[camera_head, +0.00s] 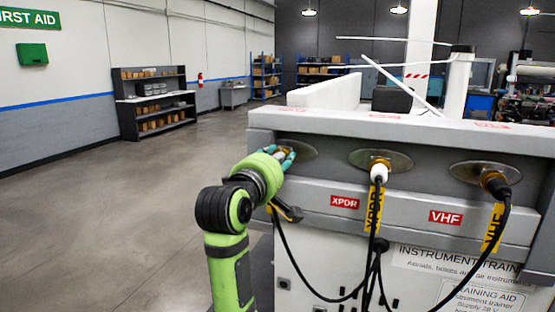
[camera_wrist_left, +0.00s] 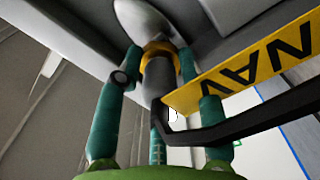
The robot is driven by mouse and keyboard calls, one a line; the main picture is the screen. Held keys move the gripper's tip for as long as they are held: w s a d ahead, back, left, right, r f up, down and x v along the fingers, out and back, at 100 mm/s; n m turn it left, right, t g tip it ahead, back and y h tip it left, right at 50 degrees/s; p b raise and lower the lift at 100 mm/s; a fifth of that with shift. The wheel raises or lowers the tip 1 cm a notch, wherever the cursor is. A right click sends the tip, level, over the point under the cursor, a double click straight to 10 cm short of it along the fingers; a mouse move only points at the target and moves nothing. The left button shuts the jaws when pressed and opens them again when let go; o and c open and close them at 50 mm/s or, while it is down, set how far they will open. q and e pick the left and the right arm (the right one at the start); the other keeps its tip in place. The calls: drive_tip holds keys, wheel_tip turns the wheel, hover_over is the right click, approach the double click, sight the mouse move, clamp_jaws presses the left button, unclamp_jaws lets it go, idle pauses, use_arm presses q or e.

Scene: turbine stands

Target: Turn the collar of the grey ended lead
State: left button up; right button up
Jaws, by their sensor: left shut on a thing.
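The grey ended lead (camera_wrist_left: 158,82) is plugged into the leftmost socket (camera_head: 301,149) on the grey stand. Its connector has a brass collar (camera_wrist_left: 158,52) against the pale socket plate (camera_wrist_left: 143,18), and a yellow NAV tag (camera_wrist_left: 245,70) hangs on its black cable. My left gripper (camera_head: 282,156) reaches in from the left and is shut on this lead's connector. In the left wrist view its teal fingers (camera_wrist_left: 158,66) stand on both sides of the connector near the collar. In the head view the fingers hide most of the connector. My right gripper is out of view.
A white ended lead (camera_head: 379,171) with an XPDR tag fills the middle socket. A black ended lead (camera_head: 495,186) with a VHF tag fills the right one. Black cables (camera_head: 372,270) hang down the front. The floor (camera_head: 120,215) on the left is clear.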

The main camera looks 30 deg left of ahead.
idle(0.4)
use_arm(q)
drive_tip(key=o, duration=1.2)
drive_tip(key=shift+c, duration=0.2)
drive_tip(key=v, duration=0.7)
drive_tip(key=shift+s, duration=0.25)
drive_tip(key=shift+f, duration=0.1)
